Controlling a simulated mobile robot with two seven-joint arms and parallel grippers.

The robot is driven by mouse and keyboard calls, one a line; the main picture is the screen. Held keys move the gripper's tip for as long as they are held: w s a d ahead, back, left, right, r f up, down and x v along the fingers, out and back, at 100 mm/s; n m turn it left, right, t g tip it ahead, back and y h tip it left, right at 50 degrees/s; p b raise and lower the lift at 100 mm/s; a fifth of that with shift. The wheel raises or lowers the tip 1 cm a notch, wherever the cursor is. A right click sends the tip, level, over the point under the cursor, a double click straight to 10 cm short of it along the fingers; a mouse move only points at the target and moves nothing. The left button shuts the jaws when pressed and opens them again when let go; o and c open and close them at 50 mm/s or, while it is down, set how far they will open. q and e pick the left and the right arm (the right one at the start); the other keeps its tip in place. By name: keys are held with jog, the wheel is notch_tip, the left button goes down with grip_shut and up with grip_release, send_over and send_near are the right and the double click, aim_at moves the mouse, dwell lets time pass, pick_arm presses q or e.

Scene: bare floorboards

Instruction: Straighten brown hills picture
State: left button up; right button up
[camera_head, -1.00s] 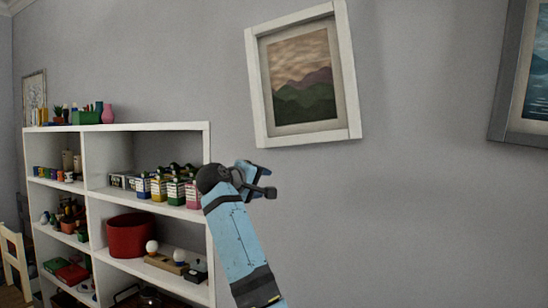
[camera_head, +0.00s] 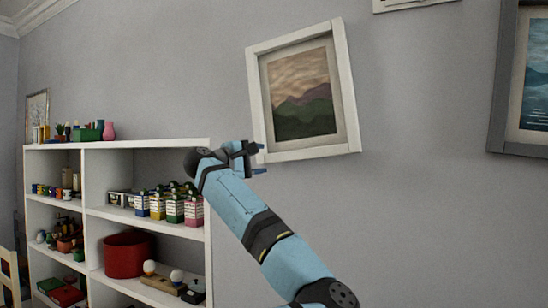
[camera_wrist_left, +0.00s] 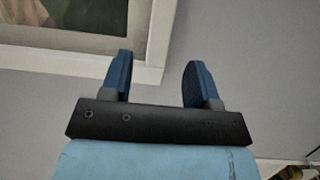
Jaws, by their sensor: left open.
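The brown hills picture (camera_head: 302,92), with a white frame and a cream mat, hangs tilted on the grey wall. Its frame leans so that the top edge rises to the right. My left gripper (camera_head: 256,158) is at the picture's lower left corner in the head view, open and empty. A corner of the white frame (camera_wrist_left: 80,62) shows just beyond the left finger. I cannot tell whether they touch. My right gripper is not in view.
A white shelf unit (camera_head: 150,146) with toys, boxes and a red bin (camera_head: 128,254) stands at the left, behind my left arm. A grey-framed picture (camera_head: 500,90) hangs at the right, and part of another frame (camera_head: 400,4) shows at the top. The wall between is bare.

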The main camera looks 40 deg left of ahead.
aim_at(271, 154)
pick_arm(q)
jog(key=w, duration=0.6)
jog(key=shift+d+r+p, duration=0.15)
jog(key=shift+d+p, duration=0.15)
jog(key=shift+c, duration=0.4)
jog(key=c, duration=0.8)
jog(key=shift+s+a+r+m, duration=0.15)
jog(key=shift+a+r+m, duration=0.15)
jog(key=shift+a, duration=0.25)
jog(key=shift+s+a+r+m, duration=0.2)
jog(key=shift+a+m, duration=0.1)
jog(key=shift+a, duration=0.25)
jog(key=shift+c, duration=0.2)
jog(key=o, duration=0.9)
jog(key=shift+w, duration=0.1)
